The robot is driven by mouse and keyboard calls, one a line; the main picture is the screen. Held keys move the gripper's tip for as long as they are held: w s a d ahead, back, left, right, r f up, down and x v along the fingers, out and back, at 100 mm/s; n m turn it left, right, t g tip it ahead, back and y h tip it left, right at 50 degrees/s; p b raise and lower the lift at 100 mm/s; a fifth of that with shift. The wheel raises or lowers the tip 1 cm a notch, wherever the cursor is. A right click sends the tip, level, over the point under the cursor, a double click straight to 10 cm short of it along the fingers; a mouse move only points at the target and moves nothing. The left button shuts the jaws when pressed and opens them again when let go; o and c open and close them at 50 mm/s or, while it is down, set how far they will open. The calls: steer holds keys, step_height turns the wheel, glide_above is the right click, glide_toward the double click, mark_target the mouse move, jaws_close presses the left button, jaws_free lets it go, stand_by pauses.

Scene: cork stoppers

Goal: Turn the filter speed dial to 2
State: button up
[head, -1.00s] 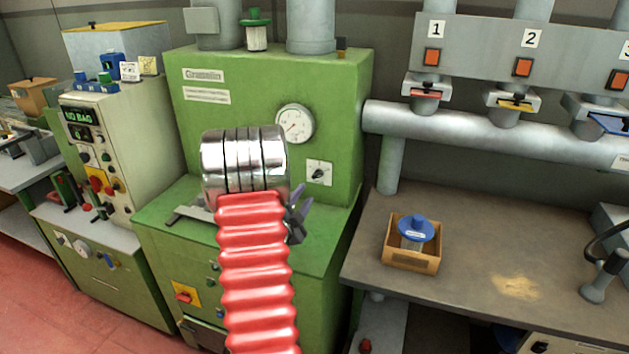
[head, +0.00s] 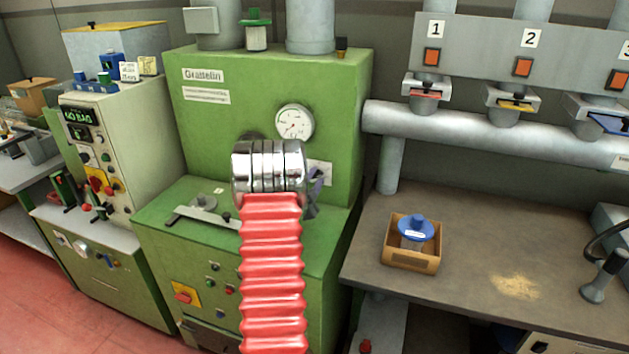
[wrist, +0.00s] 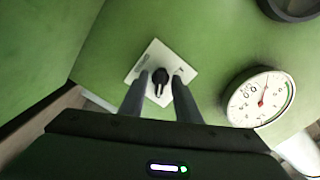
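The dial is a small black knob (wrist: 160,80) on a white square plate (wrist: 150,58) on the green machine's front. In the head view, my arm covers the knob and only part of the plate (head: 323,171) shows. The plate's markings are too small to read. My gripper (wrist: 160,77) is open, its two grey fingertips apart on either side of the knob in the wrist view. I cannot tell whether they touch it. In the head view, my gripper (head: 315,190) is partly hidden behind my wrist, close to the plate.
A round gauge (head: 295,123) sits above the plate; it also shows in the wrist view (wrist: 262,97). The green machine's lower ledge (head: 165,205) lies below. A bench (head: 460,230) at right carries a wooden box (head: 400,262) holding a blue-topped object (head: 417,230). Pipes run above the bench.

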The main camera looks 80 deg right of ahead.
steer(key=shift+c, duration=0.2)
steer(key=c, duration=0.6)
steer(key=shift+a, duration=0.15)
steer(key=shift+c, duration=0.5)
steer(key=shift+n, duration=0.4)
steer(key=n, duration=1.1)
